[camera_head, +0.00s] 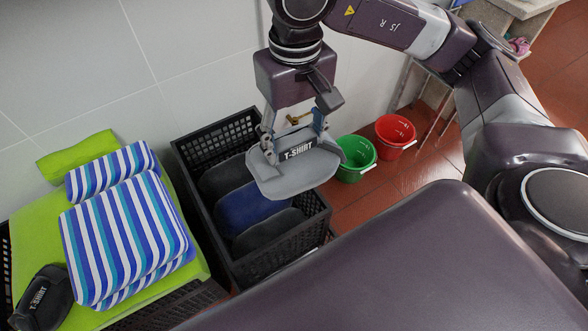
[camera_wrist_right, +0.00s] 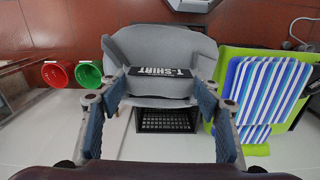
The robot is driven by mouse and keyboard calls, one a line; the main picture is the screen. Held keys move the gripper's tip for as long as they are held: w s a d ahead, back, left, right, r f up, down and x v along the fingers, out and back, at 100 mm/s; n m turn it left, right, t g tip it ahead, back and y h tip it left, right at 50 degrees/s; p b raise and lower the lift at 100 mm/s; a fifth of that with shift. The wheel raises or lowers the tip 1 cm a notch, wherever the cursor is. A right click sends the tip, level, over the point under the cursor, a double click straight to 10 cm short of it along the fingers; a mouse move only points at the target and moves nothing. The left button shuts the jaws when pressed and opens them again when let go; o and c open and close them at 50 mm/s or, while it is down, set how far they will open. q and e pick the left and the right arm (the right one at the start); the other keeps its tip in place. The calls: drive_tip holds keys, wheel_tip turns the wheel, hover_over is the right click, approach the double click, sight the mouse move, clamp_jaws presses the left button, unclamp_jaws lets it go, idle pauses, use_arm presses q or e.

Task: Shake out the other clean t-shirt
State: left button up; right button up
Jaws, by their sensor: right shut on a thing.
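My right gripper (camera_head: 297,143) points down and is shut on a folded grey t-shirt (camera_head: 292,182) with a dark "T-SHIRT" label. It holds the shirt above the black crate (camera_head: 268,262). In the right wrist view the grey t-shirt (camera_wrist_right: 160,45) hangs between and beyond the two fingers (camera_wrist_right: 158,118); the exact grip contact is hard to see. A folded black t-shirt (camera_head: 42,300) with the same lettering lies at the lower left on green cloth. My left gripper is not in view.
The crate holds folded dark pieces and a blue one (camera_head: 250,207). Left of it, folded blue-and-white striped cloth (camera_head: 125,228) lies on green cloth (camera_head: 185,220). A green bucket (camera_head: 356,160) and a red bucket (camera_head: 395,137) stand right of the crate on the tiled floor. A white tiled wall is behind.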

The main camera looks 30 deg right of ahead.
sight(294, 159)
wheel_tip(294, 159, down, 6)
drive_tip(key=shift+f, duration=0.15)
wheel_tip(294, 159, up, 20)
drive_tip(key=r, duration=0.1)
wheel_tip(294, 159, down, 20)
drive_tip(key=shift+s+f, duration=0.15)
drive_tip(key=shift+f, duration=0.1)
drive_tip(key=shift+w+f, duration=0.15)
drive_tip(key=shift+w, duration=0.05)
